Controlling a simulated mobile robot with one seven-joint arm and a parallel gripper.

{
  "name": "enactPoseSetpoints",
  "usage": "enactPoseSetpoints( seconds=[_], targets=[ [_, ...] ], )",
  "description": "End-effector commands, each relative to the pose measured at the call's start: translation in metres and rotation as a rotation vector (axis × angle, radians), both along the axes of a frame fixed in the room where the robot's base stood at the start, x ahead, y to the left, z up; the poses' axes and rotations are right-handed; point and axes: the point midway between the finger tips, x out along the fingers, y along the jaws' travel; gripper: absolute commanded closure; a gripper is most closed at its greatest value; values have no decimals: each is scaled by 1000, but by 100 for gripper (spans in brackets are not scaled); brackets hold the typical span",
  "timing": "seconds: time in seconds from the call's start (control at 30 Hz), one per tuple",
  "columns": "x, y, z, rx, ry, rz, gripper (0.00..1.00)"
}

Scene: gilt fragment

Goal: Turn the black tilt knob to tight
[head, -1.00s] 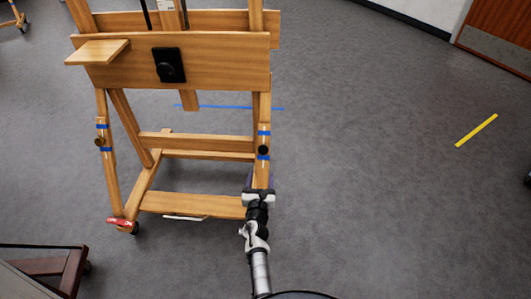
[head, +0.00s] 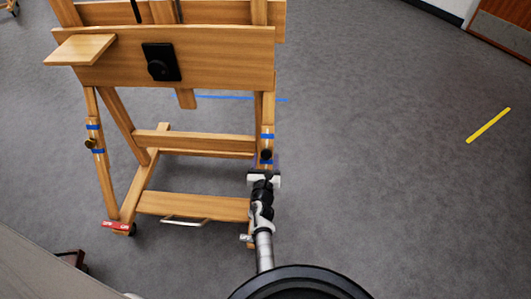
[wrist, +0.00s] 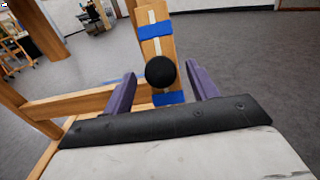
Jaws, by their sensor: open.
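A round black knob (head: 266,155) sits on the right leg of the wooden easel (head: 175,58), between two bands of blue tape. In the wrist view the same knob (wrist: 161,72) shows between the two purple fingers, over a pale slot in the leg. My gripper (head: 264,173) is open and just below the knob in the head view. The fingers stand on either side of it with gaps showing; I see no contact. A second, brassy-dark knob (head: 89,144) is on the left leg. Another black knob (head: 157,69) is on a black plate on the upper board.
A small wooden shelf (head: 80,49) juts from the easel's upper left. A red tag (head: 115,225) is at the lower left foot. A grey surface (head: 60,270) fills the lower left corner. The floor to the right is clear, with a yellow tape strip (head: 488,125).

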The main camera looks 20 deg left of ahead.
Motion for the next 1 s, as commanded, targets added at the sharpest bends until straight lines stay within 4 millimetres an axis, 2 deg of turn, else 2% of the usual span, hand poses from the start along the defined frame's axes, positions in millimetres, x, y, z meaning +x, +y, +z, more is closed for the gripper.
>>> enactPoseSetpoints(
  seconds=[0.43,0.77,1.0],
  targets=[
    [0,-1,0,0,0,1,42],
    [0,-1,0,0,0,0,84],
    [0,-1,0,16,5,-8,85]
  ],
)
